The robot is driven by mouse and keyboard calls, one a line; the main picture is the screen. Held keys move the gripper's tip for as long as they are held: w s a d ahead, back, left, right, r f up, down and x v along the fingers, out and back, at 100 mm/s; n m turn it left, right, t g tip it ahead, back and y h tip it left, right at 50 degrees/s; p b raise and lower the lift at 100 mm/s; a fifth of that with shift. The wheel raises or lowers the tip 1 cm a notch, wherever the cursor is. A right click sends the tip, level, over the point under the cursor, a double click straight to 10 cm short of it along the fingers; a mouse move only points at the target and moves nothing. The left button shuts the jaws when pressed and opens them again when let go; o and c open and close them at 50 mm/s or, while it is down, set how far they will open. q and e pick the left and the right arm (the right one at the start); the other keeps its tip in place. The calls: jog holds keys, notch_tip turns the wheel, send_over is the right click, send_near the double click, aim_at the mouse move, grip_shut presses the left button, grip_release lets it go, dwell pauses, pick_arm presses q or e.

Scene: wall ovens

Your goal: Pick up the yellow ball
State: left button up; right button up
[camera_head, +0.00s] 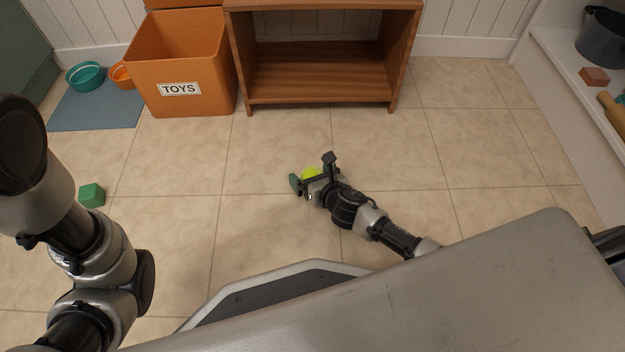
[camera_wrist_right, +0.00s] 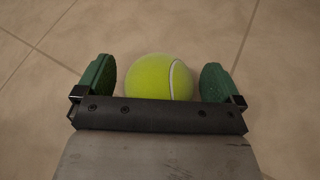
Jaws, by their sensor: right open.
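The yellow ball (camera_wrist_right: 158,78) is a tennis ball with a white seam on the tiled floor. In the head view the yellow ball (camera_head: 310,174) shows only in part behind my right gripper (camera_head: 312,180). In the right wrist view my right gripper (camera_wrist_right: 158,82) is open, with one green finger on each side of the ball. A small gap shows between the ball and each finger. The gripper's dark crossbar hides the ball's near edge. My left arm comes in at the left of the head view, and its gripper fingers do not show.
An orange box (camera_head: 181,92) marked TOYS and a wooden shelf unit (camera_head: 322,70) stand at the back. A green cube (camera_head: 92,195) lies at the left. A blue mat (camera_head: 98,112) holds a teal bowl (camera_head: 86,78). Floor around the ball is clear.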

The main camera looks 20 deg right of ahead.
jog(key=shift+c, duration=0.4)
jog(key=c, duration=0.9)
jog(key=shift+r, duration=0.15)
